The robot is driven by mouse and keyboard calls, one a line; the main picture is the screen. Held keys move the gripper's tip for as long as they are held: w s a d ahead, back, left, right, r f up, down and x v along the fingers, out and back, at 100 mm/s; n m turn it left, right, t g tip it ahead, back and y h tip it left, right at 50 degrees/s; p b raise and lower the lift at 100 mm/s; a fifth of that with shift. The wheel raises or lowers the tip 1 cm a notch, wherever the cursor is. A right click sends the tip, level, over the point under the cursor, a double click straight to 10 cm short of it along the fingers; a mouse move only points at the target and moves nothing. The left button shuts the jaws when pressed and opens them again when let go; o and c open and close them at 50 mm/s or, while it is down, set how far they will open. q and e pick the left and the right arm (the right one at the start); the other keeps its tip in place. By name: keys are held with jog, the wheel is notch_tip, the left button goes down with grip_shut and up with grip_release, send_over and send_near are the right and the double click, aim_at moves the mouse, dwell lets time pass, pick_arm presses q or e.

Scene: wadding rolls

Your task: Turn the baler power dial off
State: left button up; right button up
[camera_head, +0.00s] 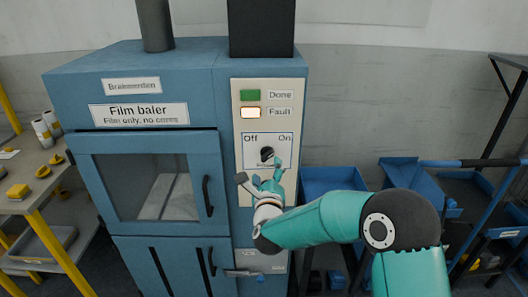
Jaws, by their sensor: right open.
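The blue film baler (222,90) has a cream control panel (284,182) on its right front. The black power dial (267,154) sits on a white plate between the labels "Off" at left and "On" at right. Which way its pointer faces is too small to tell. My right gripper (259,179) is open, just below and in front of the dial. Its fingers are spread and point up toward the dial. No contact with the dial is clear. My left gripper is not in view.
The "Fault" lamp (250,112) looks bright and the "Done" lamp (250,95) is green. The baler door (208,150) has a black handle. A table (30,165) with yellow items stands at left. Blue bins (335,180) and a blue cart (445,165) stand at right.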

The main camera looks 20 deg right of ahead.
aim_at(266, 158)
jog(key=p+x, duration=0.2)
jog(key=x, duration=0.6)
jog(key=shift+f, duration=0.1)
jog(key=c, duration=1.2)
jog(key=shift+o, duration=0.2)
